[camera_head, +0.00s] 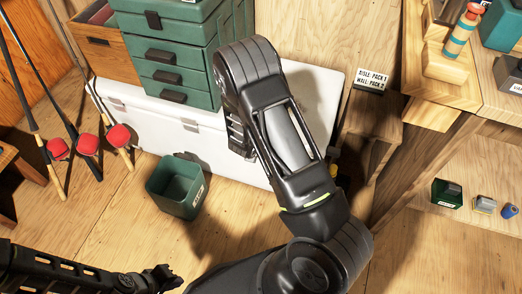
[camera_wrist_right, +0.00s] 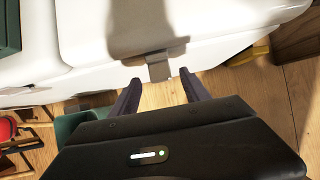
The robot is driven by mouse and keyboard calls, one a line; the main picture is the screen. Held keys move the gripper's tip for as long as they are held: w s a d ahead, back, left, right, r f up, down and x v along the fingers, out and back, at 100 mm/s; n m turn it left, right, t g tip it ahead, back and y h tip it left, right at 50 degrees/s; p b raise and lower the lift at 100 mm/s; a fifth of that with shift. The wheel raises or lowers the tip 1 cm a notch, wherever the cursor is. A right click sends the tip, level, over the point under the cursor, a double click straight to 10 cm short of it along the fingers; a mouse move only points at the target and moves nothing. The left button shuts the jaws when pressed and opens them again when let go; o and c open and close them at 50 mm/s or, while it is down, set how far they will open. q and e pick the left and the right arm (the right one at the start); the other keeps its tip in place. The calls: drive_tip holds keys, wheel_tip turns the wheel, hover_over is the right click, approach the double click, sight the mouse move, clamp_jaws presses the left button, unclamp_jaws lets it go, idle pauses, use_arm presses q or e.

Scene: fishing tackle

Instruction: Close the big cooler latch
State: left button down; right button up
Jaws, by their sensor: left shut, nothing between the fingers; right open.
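The big white cooler (camera_head: 155,118) stands on the wooden floor with green drawer boxes on its lid; its right part also shows in the right wrist view (camera_wrist_right: 85,35). A grey latch (camera_wrist_right: 158,66) sits at the front lid edge in that view. I cannot tell whether it is fastened. My right gripper (camera_wrist_right: 162,92) is open and empty, its fingers either side of the latch's line and just short of it. In the head view my right arm hides part of the cooler front. Another latch (camera_head: 189,125) shows further left. My left gripper (camera_head: 172,278) is shut and empty at lower left.
A green bin (camera_head: 177,186) stands on the floor before the cooler. Rods with red reels (camera_head: 88,144) lean at the left. A wooden shelf (camera_head: 470,205) with small boxes is at the right. Floor between bin and left gripper is clear.

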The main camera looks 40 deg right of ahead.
drive_tip(key=v, duration=0.3)
drive_tip(key=shift+s+r+p, duration=0.1)
drive_tip(key=shift+p, duration=0.2)
drive_tip(key=s+a+f+m+g+y, duration=0.1)
drive_tip(key=s+a+m+y, duration=0.2)
drive_tip(key=s+a+m, duration=0.45)
drive_tip(key=s+a+f+m+g+y, duration=0.1)
drive_tip(key=s+a+f+m+y, duration=0.3)
drive_tip(key=a+m, duration=0.65)
drive_tip(key=s+a+r+m+y, duration=0.1)
drive_tip(key=s+a+m+y, duration=0.1)
drive_tip(key=s+a+m, duration=0.7)
wheel_tip(320, 180, up, 17)
drive_tip(key=a+p, duration=0.1)
drive_tip(key=p, duration=1.6)
drive_tip(key=shift+w+a+g+p, duration=0.25)
drive_tip(key=shift+w+g+p, duration=0.05)
drive_tip(key=shift+w, duration=0.05)
